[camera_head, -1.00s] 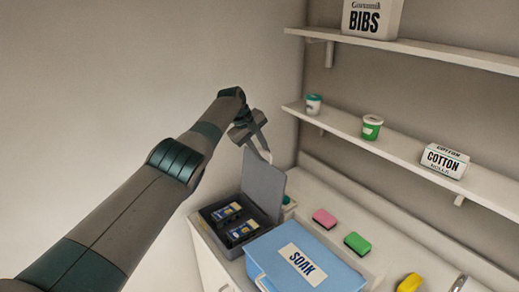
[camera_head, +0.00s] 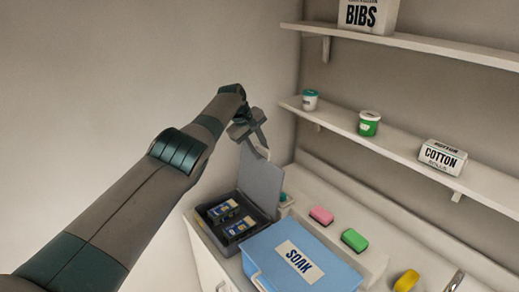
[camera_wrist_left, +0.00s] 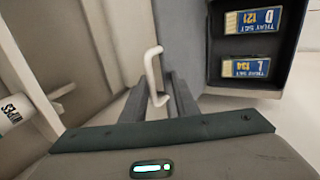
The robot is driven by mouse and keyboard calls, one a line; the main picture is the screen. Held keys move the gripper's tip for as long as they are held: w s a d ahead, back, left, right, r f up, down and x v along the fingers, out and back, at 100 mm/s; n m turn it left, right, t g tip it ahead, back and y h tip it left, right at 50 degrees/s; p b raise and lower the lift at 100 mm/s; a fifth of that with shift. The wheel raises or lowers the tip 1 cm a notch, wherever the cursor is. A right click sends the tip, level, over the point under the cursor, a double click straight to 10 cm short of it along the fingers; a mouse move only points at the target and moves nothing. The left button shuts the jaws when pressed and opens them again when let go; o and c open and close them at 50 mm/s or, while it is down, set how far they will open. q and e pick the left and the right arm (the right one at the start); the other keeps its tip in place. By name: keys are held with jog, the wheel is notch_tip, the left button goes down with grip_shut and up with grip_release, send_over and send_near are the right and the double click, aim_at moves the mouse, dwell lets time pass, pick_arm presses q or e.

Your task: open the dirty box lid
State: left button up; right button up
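The dark grey box (camera_head: 213,231) stands on the counter at the lower middle of the head view, with its grey lid (camera_head: 261,184) raised upright. Blue and yellow tray-set packs (camera_head: 238,228) lie inside, and they also show in the left wrist view (camera_wrist_left: 247,68). A thin white handle (camera_wrist_left: 152,72) shows in the left wrist view. My left gripper (camera_head: 262,147) is at the lid's top edge in the head view. In the left wrist view its fingers (camera_wrist_left: 160,95) stand apart on either side of the handle, with no clear grip. My right gripper is not in view.
A blue SOAK box (camera_head: 335,278) stands right beside the grey box. Pink (camera_head: 321,216), green (camera_head: 355,240) and yellow (camera_head: 406,281) blocks lie along the counter. Two wall shelves (camera_head: 390,148) above hold tubs and boxes. The wall lies behind the lid.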

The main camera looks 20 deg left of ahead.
pick_arm(q)
jog(key=shift+s+a+r, duration=0.1)
jog(key=shift+a+r, duration=0.05)
jog(key=shift+r, duration=0.4)
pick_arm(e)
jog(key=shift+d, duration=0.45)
